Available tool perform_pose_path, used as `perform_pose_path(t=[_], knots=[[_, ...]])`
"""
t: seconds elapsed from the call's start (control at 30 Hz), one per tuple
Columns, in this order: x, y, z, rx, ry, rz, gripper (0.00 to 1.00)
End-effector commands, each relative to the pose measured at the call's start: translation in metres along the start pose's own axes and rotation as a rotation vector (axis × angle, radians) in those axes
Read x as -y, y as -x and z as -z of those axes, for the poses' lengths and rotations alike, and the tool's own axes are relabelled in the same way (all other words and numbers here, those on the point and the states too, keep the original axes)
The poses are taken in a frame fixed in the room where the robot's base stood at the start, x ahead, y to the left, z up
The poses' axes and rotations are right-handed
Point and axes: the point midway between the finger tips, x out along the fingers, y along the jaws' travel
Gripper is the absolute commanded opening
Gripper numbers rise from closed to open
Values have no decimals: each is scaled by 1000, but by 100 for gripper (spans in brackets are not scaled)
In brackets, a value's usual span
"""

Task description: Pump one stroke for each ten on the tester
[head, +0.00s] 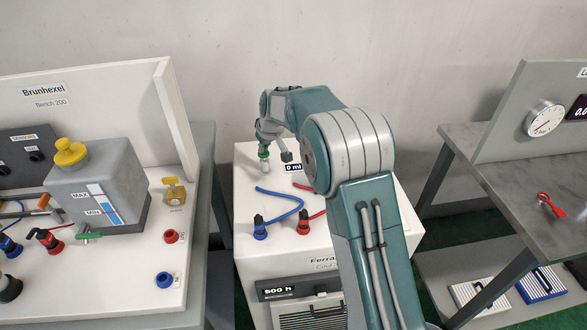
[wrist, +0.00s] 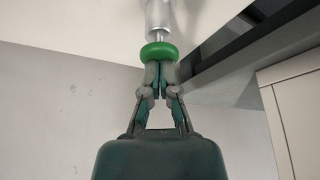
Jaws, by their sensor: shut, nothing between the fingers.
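The hand pump shows in the wrist view as a grey cylinder (wrist: 158,15) with a rod and a green round knob (wrist: 158,52). In the head view the pump (head: 264,166) stands on the white machine top next to a small display (head: 293,167) reading 0 ml. My gripper (wrist: 160,70) is shut, with its fingertips at the knob; whether they touch it I cannot tell. In the head view my gripper (head: 265,148) points down over the pump. A round gauge (head: 545,118), perhaps the tester, is at the far right beside a dark display (head: 578,107), cut off after "0.0".
The white machine (head: 300,262) carries blue and red hoses and a 500 h readout (head: 277,291). At left, a bench (head: 120,308) holds a grey tank (head: 97,183) with a yellow cap. A grey table (head: 500,160) at right bears a red clip-like item (head: 551,204).

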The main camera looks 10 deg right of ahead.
Motion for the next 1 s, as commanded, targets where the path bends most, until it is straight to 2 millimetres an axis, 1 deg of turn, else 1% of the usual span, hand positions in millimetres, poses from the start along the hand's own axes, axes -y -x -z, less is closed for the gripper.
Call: perform_pose_path(t=[0.27,0.5,1.0], knots=[[0,-9,-5,5,0,1,0],[0,-9,-5,5,0,2,0],[0,14,5,3,1,1,0]])
